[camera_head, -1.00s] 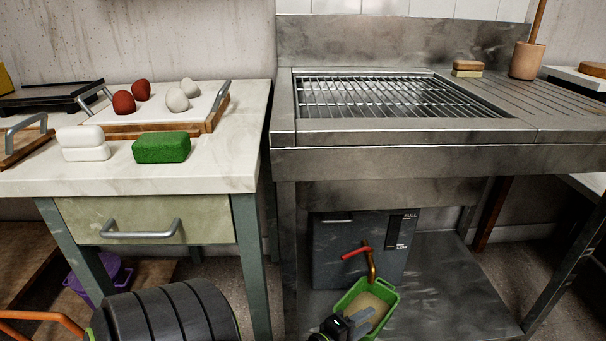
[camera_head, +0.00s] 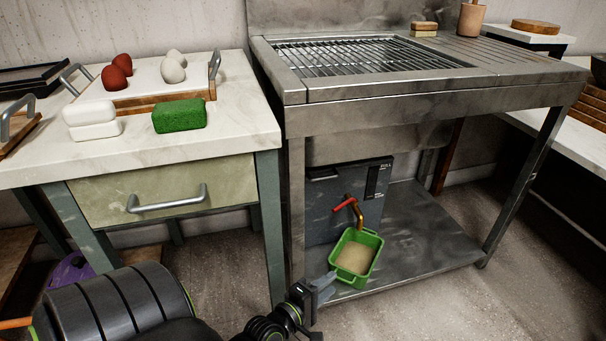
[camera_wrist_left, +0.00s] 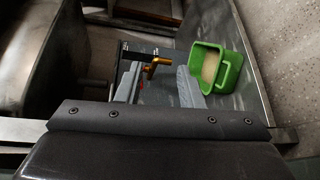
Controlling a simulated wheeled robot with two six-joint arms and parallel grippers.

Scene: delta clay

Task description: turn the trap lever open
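The trap lever is a short red handle (camera_head: 344,203) on a brass spout (camera_head: 358,215), at the front of a dark grey trap box (camera_head: 325,210) below the sink. In the left wrist view the brass spout (camera_wrist_left: 155,66) shows between the fingers, with only a bit of red below it. A green bin (camera_head: 374,262) with sandy contents stands under the spout. My left gripper (camera_head: 314,292) is open and empty, in front of the shelf, below and left of the lever and apart from it. In the left wrist view its two grey fingers (camera_wrist_left: 159,88) are spread. My right gripper is not in view.
The steel sink (camera_head: 385,95) with its grate stands over the lower shelf (camera_head: 430,235); its front left leg (camera_head: 297,210) is close to my left gripper. A counter with a drawer (camera_head: 160,190) stands at left. The shelf is clear right of the bin.

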